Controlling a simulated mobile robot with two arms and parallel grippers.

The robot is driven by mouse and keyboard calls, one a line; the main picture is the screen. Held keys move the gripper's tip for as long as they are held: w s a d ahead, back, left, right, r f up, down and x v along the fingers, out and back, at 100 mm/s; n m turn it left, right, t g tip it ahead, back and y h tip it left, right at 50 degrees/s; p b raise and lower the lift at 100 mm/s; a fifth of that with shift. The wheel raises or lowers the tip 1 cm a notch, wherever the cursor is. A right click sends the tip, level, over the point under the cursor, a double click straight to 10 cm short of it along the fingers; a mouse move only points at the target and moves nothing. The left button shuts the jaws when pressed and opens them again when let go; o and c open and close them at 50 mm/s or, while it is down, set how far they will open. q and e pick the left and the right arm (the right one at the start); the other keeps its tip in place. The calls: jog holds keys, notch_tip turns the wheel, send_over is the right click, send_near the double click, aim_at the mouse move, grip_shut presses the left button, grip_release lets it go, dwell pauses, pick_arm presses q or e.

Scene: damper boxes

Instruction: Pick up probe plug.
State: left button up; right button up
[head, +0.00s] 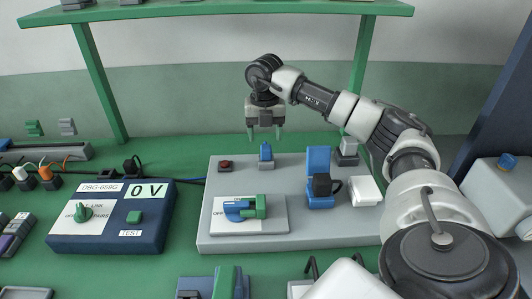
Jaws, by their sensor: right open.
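My right gripper (265,133) hangs pointing down over the grey board, its two pale green fingers apart with nothing between them. Just below it, a small blue upright plug-like piece (265,151) stands on a grey block at the back of the board. It may be the probe plug, but no label confirms this. The fingertips appear above it and not around it. A black piece with a loop (131,164) behind the test meter (112,230) is another possible plug. The meter reads 0 V. My left gripper is not in view.
The grey board (290,240) also carries a red button (225,165), a blue and green switch (245,208), and a blue holder (318,160) with a black piece (322,185) in front. A green shelf (215,10) spans above. A white container (498,190) stands right.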

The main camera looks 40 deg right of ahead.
aim_at(266, 147)
notch_tip(266, 147, down, 5)
jog(key=shift+s+d+f, duration=0.1)
jog(key=shift+s, duration=0.05)
jog(key=shift+c, duration=0.3)
grip_shut()
